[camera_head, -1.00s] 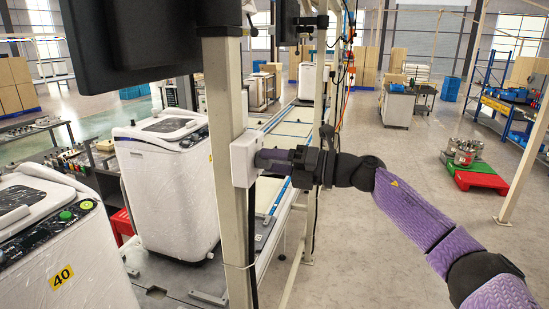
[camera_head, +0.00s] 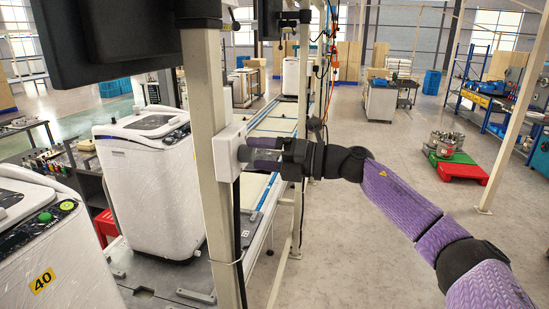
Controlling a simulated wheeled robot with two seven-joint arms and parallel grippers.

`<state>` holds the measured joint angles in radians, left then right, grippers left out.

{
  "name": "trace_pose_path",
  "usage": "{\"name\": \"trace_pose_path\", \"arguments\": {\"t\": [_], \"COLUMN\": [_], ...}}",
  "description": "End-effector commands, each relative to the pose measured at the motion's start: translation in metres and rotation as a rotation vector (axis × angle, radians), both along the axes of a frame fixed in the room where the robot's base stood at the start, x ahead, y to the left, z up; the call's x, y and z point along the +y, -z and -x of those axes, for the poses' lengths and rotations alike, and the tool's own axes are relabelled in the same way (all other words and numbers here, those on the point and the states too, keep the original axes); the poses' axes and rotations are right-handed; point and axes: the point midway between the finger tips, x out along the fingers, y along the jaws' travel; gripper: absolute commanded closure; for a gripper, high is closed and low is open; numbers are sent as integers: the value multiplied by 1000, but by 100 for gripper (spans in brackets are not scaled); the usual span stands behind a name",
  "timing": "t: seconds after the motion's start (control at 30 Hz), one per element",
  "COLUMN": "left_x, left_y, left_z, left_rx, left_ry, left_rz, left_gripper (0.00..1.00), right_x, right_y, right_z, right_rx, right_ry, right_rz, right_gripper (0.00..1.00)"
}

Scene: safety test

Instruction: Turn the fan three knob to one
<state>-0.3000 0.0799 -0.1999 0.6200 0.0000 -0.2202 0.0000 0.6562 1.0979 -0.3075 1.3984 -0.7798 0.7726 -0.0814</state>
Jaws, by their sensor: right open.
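A white switch box (camera_head: 229,152) is fixed to the pale upright post in the middle of the camera_head view. A small grey knob (camera_head: 243,153) sticks out of its right side. Its markings and setting cannot be read from here. My right gripper (camera_head: 252,154) comes in from the right, with its two purple fingers apart, one above the other. The fingertips are close to the knob, one a little higher and one a little lower. I cannot tell whether they touch it. The gripper holds nothing visible. My left gripper is not in view.
The post (camera_head: 202,95) carries a dark monitor (camera_head: 110,35) at upper left. White washing machines (camera_head: 150,185) stand on the line at left. A red and green pallet (camera_head: 455,165) with metal parts lies on the floor at right. The floor around it is mostly clear.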

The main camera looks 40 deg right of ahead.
Motion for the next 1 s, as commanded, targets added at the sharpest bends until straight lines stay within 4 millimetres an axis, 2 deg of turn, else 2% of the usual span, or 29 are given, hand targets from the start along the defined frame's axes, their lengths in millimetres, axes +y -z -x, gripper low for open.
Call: {"name": "trace_pose_path", "arguments": {"t": [0.03,0.2,0.33,0.5,0.9,0.97,1.0], "left_x": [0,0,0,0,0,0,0], "left_y": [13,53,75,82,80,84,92], "left_z": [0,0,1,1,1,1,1], "left_rx": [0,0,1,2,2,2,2], "left_ry": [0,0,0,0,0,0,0], "left_rz": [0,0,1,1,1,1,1], "left_gripper": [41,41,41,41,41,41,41], "right_x": [-7,-37,-52,-58,-58,-61,-66], "right_y": [8,14,12,4,1,11,28], "right_z": [7,41,59,68,68,65,60], "right_rx": [2,6,6,2,1,9,23], "right_ry": [3,5,4,-1,-1,11,31], "right_rz": [4,8,4,2,0,-25,-71], "right_gripper": [15,15,15,15,15,15,15]}}
